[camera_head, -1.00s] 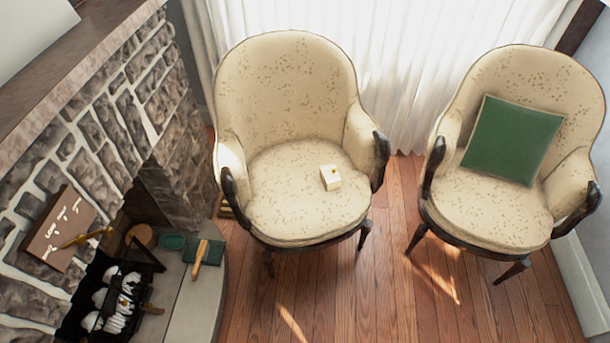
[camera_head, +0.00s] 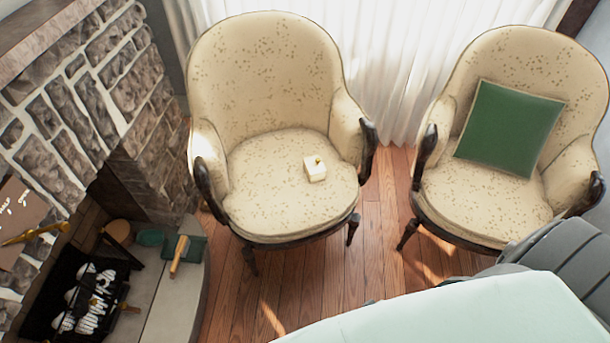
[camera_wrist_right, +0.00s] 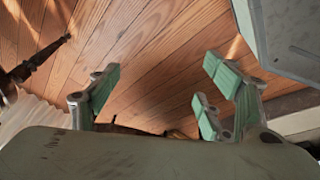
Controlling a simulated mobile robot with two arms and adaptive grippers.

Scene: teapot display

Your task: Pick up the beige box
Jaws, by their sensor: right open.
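The beige box (camera_head: 315,168) is a small pale cube with a gold-coloured detail on top. It sits on the seat of the left armchair (camera_head: 290,185), right of the seat's middle, in the head view. My right gripper (camera_wrist_right: 160,95) shows in the right wrist view with its green-padded fingers spread apart and nothing between them. Wooden floor lies beyond the fingers. The box is not visible in the wrist view. My left gripper is in neither view.
A second armchair (camera_head: 485,200) with a green cushion (camera_head: 509,128) stands at the right. A stone fireplace (camera_head: 85,110) with a hearth is at the left. White curtains (camera_head: 400,60) hang behind. Wooden floor (camera_head: 375,245) shows between the chairs.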

